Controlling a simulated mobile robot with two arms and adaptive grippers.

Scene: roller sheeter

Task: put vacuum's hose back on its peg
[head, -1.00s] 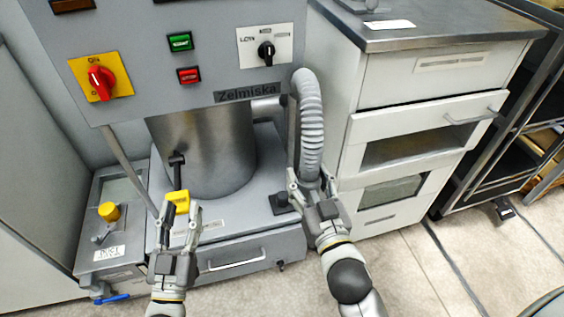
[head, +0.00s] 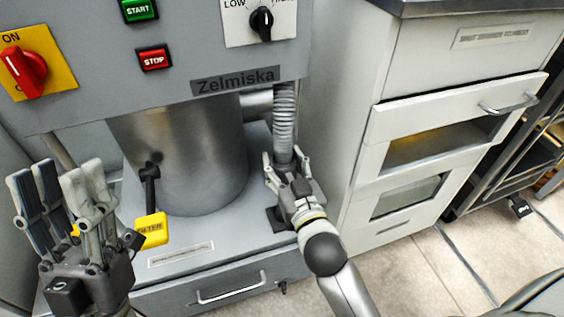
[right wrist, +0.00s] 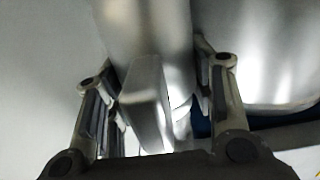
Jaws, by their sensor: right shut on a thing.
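The vacuum's grey ribbed hose (head: 284,115) runs down from beside the metal cylinder, under the control panel's right end. My right gripper (head: 281,162) is shut around the hose's lower end, close to the cabinet side. In the right wrist view, a smooth grey piece (right wrist: 148,100) lies between the fingers (right wrist: 155,85); I cannot tell whether it is the hose end or a bracket. I cannot make out the peg clearly, nor whether the hose touches it. My left gripper (head: 60,185) is open and empty at the lower left, in front of the machine.
The control panel (head: 190,60) overhangs the steel cylinder (head: 190,160). A yellow tag (head: 151,230) hangs from a black handle. A white drawer cabinet (head: 420,115) stands close on the right. A drawer handle (head: 232,290) is below.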

